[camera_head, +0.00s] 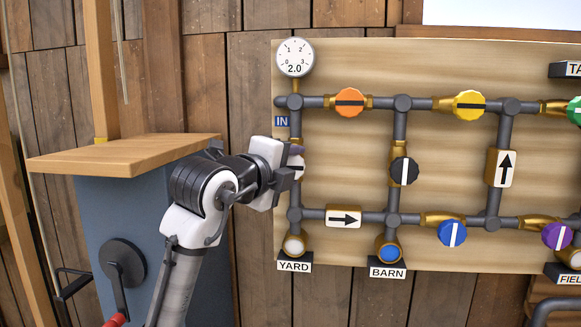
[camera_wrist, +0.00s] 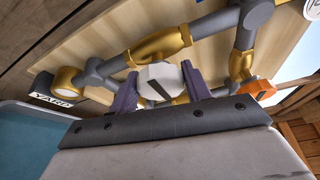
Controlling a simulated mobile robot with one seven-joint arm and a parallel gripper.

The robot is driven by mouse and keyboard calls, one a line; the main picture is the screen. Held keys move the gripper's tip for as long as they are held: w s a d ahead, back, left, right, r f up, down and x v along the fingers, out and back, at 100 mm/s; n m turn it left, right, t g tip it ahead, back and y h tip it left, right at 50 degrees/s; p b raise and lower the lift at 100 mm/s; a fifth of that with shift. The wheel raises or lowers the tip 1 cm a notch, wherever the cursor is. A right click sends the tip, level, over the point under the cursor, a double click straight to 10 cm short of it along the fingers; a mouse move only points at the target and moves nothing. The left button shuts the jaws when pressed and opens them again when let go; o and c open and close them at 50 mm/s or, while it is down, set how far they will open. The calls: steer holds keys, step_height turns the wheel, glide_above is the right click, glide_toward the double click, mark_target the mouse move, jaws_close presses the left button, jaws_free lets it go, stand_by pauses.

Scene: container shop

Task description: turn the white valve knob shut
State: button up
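The white valve knob (camera_wrist: 152,76) shows in the wrist view, with a dark stripe slanting down to the right. The pipe behind it climbs to the right. My gripper (camera_wrist: 160,80) has one purple finger on either side of the knob, and both seem to touch its rim. In the head view my gripper (camera_head: 294,161) is at the left upright pipe of the board, above the YARD outlet. It hides nearly all of the knob there, so the stripe cannot be read in that view.
The board carries an orange knob (camera_head: 349,102), a black knob (camera_head: 404,171), a yellow knob (camera_head: 469,105) and a blue knob (camera_head: 452,233). The gauge (camera_head: 295,57) reads 2.0. A wooden shelf (camera_head: 120,155) over a blue cabinet stands left of my arm.

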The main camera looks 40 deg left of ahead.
steer(key=o, duration=0.3)
steer(key=shift+o, duration=0.2)
steer(key=s+d+r+b, duration=0.1)
steer(key=s+d+b, duration=0.1)
steer(key=s, duration=1.1)
steer(key=shift+s+b, duration=0.3)
steer(key=shift+b, duration=0.05)
steer(key=shift+d, duration=0.1)
